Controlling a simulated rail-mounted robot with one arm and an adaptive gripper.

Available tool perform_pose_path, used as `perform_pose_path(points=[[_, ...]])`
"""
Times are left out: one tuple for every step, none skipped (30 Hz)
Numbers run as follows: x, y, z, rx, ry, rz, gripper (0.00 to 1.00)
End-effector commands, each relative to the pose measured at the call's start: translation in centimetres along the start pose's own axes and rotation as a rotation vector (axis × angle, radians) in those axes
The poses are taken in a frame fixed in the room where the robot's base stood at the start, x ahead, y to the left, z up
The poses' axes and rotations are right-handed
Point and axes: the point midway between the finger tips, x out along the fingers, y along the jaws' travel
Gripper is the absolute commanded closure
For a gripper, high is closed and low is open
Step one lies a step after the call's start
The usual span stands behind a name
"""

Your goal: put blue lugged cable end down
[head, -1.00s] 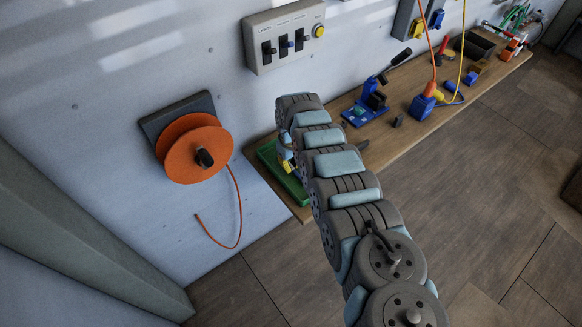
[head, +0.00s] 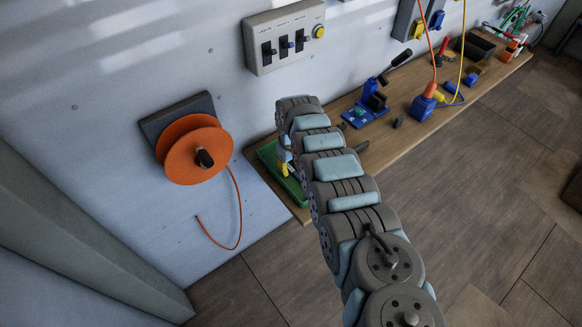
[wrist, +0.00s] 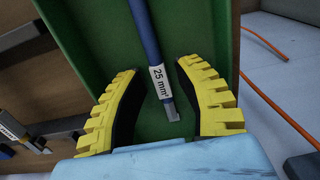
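The blue lugged cable end (wrist: 147,35) shows in the wrist view, with a white "25 mm²" label and a grey metal lug (wrist: 171,110) at its tip. It lies over the green tray (wrist: 90,28); whether it touches the tray floor is hard to tell. My gripper (wrist: 158,68) has its yellow, dark-padded fingers apart on both sides of the cable, with a visible gap at each side. In the head view the green tray (head: 296,191) is at the bench's near left end, with my gripper (head: 284,168) low over it, partly hidden by my arm.
An orange cable reel (head: 185,150) hangs on the wall left of the tray, its loose cable hanging down. A switch box (head: 284,36) is above. A blue tool (head: 366,108) and a blue block (head: 423,106) with an orange cable stand farther along the wooden bench (head: 400,135).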

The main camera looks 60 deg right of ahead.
Motion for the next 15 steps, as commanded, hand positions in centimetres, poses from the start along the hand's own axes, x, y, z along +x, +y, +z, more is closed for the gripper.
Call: perform_pose_path(points=[[-0.4,0.1,0.0,0.001,0.0,0.0,0.67],[-0.6,0.1,0.0,0.001,0.0,0.0,0.67],[-0.9,0.1,0.0,0.001,0.0,0.0,0.67],[-1.1,0.1,0.1,0.001,-0.001,-0.001,0.67],[-1.4,0.1,0.1,0.0,-0.002,-0.001,0.67],[-1.8,0.0,0.1,-0.001,-0.003,-0.002,0.67],[-2.2,0.0,0.1,-0.001,-0.003,-0.001,0.67],[-2.6,0.1,0.1,-0.001,-0.003,0.0,0.67],[-3.0,0.1,0.1,0.0,-0.002,0.002,0.67],[-3.3,0.1,0.0,0.0,-0.001,0.002,0.67],[-3.5,0.1,0.0,0.0,-0.001,0.001,0.67],[-3.8,0.1,0.0,0.0,-0.002,0.0,0.67],[-4.0,0.1,0.1,0.0,-0.003,0.0,0.67],[-4.2,0.1,0.1,0.0,-0.003,0.0,0.67],[-4.6,0.1,0.1,0.0,-0.003,0.0,0.67]])
